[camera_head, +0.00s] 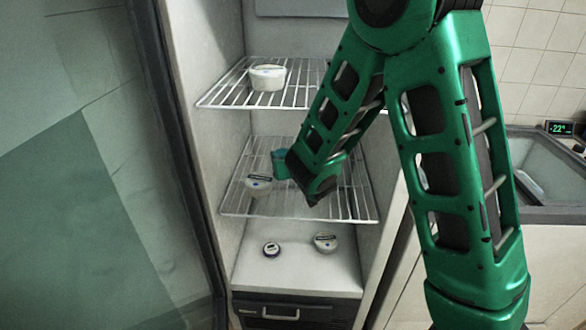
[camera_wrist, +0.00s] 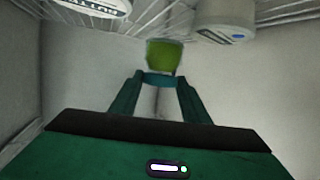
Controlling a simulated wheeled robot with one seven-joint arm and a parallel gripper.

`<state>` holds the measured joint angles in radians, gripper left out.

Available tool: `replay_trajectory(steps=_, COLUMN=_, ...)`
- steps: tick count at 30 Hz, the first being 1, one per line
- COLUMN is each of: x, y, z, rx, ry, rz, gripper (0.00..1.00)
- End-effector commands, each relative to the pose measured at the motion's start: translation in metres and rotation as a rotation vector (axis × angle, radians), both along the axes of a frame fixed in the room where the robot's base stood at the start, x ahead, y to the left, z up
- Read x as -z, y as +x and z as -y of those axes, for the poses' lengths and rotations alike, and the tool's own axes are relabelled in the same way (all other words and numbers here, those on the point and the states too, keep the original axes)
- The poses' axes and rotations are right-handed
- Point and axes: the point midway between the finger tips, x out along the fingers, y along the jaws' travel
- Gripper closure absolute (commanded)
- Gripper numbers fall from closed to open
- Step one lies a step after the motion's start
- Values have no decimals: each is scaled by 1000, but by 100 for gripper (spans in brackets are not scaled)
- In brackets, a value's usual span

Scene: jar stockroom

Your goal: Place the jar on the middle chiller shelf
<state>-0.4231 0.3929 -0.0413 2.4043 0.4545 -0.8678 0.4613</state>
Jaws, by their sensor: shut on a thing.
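The chiller stands open in the head view with wire shelves. The middle chiller shelf (camera_head: 345,205) is at mid height inside it. My gripper (camera_wrist: 160,82) reaches into the chiller and is shut on a green jar (camera_wrist: 165,56), which sits between the fingertips in the wrist view. In the head view a teal part (camera_head: 280,164) shows past my wrist, above the middle shelf; I cannot tell whether it is finger or jar. Whether the held jar touches the shelf is hidden.
A white jar (camera_head: 258,184) with a dark label appears at the middle shelf's left. Another white jar (camera_head: 267,77) stands on the top shelf (camera_head: 230,96). Two small jars (camera_head: 271,249) (camera_head: 325,242) rest on the chiller floor. The middle shelf's front right is bare.

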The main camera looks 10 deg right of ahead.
Motion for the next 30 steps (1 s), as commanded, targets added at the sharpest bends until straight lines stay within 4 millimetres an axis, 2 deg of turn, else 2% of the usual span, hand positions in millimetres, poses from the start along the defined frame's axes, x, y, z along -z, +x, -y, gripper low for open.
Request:
replay_trajectory(steps=3, x=14, y=17, z=19, rx=6, ry=0, rz=0, gripper=90)
replay_trajectory(steps=9, x=28, y=34, z=34, rx=3, ry=0, rz=1, gripper=90)
replay_trajectory(steps=14, x=32, y=37, z=36, rx=0, ry=0, rz=2, gripper=90)
replay_trajectory(steps=24, x=69, y=36, z=35, rx=-1, ry=-2, rz=0, gripper=90)
replay_trajectory(steps=30, x=70, y=36, z=35, rx=0, ry=-1, rz=1, gripper=90)
